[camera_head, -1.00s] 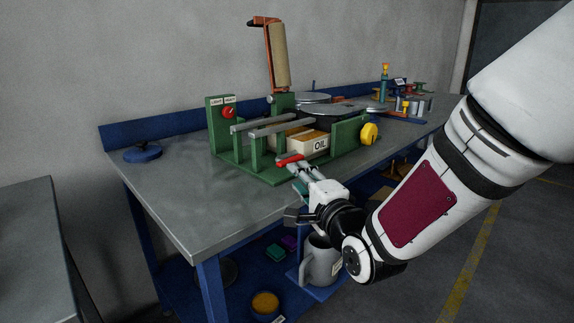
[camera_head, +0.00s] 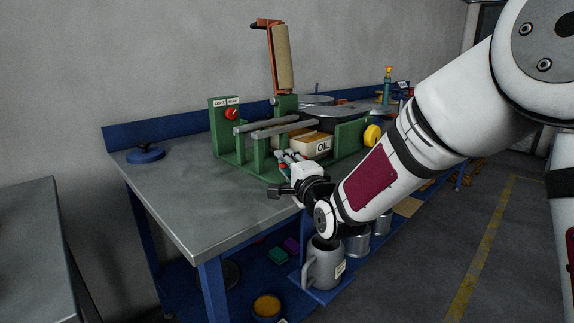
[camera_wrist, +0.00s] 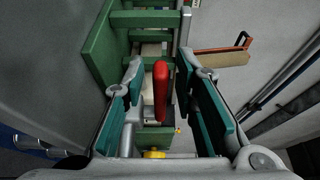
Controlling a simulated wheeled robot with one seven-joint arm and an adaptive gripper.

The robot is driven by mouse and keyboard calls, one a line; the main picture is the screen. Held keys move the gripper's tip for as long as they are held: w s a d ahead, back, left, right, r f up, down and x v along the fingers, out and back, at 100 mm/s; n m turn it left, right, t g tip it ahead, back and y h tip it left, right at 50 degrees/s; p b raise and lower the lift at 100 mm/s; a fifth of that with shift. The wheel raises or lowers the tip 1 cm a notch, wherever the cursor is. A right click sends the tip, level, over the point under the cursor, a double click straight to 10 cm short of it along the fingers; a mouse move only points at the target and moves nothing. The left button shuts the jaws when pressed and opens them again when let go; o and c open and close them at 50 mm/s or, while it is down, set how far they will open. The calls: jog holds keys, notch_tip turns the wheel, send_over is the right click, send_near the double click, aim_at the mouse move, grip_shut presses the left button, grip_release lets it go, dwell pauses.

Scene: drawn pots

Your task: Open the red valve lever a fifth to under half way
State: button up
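The red valve lever (camera_wrist: 161,92) stands between the two fingers in the wrist view, as a long red bar running up the picture. My gripper (camera_wrist: 165,85) is open, with a teal-padded finger on each side of the lever. Gaps show between the lever and both pads. In the head view my gripper (camera_head: 288,160) is at the front edge of the green frame (camera_head: 245,155), and only a small red bit of the lever (camera_head: 283,166) shows past the fingers. The lever's pivot is not clear in either view.
The frame holds grey rails and a box marked OIL (camera_head: 322,147). A yellow knob (camera_head: 373,135) is on its right and a red knob (camera_head: 232,114) on its left panel. The grey bench top (camera_head: 190,205) is clear at front left. A mug (camera_head: 322,262) stands below.

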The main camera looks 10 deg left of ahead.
grip_shut()
jog(key=shift+d+n+g+y, duration=0.2)
jog(key=shift+n+g+y, duration=0.1)
jog(key=shift+y, duration=0.1)
jog(key=shift+s+d+n+g+y+p, duration=0.2)
jog(key=shift+d+n+g+y+p, duration=0.2)
jog(key=shift+n+g+y, duration=0.4)
jog(key=y+p, duration=0.1)
jog(key=n+g+y+p, duration=0.1)
jog(key=d+n+g+p, duration=0.1)
jog(key=shift+s+r+y, duration=0.1)
jog(key=shift+s+y, duration=0.15)
jog(key=shift+y, duration=0.15)
jog(key=shift+s+d+n+g+y+p, duration=0.1)
jog(key=shift+d+n+g+y+p, duration=0.15)
jog(key=shift+n+g+y+p, duration=0.6)
jog(key=shift+f+g+p, duration=0.2)
jog(key=shift+g+p, duration=0.25)
jog(key=shift+p, duration=0.05)
jog(key=shift+o, duration=1.7)
grip_release()
